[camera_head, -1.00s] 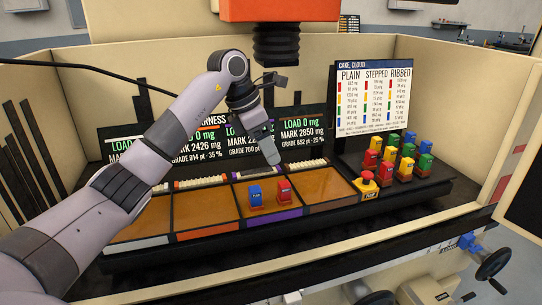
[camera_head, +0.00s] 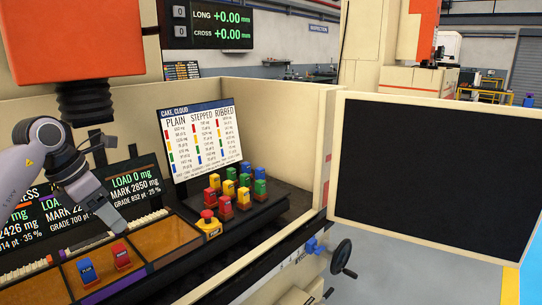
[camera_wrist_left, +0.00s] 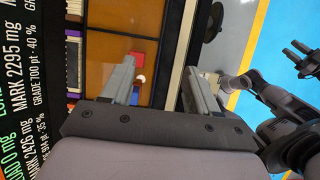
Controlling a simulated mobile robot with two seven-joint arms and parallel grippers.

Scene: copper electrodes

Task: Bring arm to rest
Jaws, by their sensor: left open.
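My left gripper (camera_head: 112,218) hangs over the back edge of the trays in the head view, pointing down, open and empty. Its two fingers stand apart in the left wrist view (camera_wrist_left: 160,68). A blue block (camera_head: 87,272) and a red block (camera_head: 121,256) stand upright in an orange tray (camera_head: 72,283) below and in front of the gripper, apart from it. At the right of the left wrist view is a dark two-pronged end, perhaps my right gripper (camera_wrist_left: 300,55); its jaw state is unclear.
Several coloured blocks (camera_head: 244,180) stand in rows on a black stand, near a red-topped button (camera_head: 207,217). A chart board (camera_head: 200,143) stands behind them. An orange machine head (camera_head: 75,40) hangs above. A large dark panel (camera_head: 430,175) is at right.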

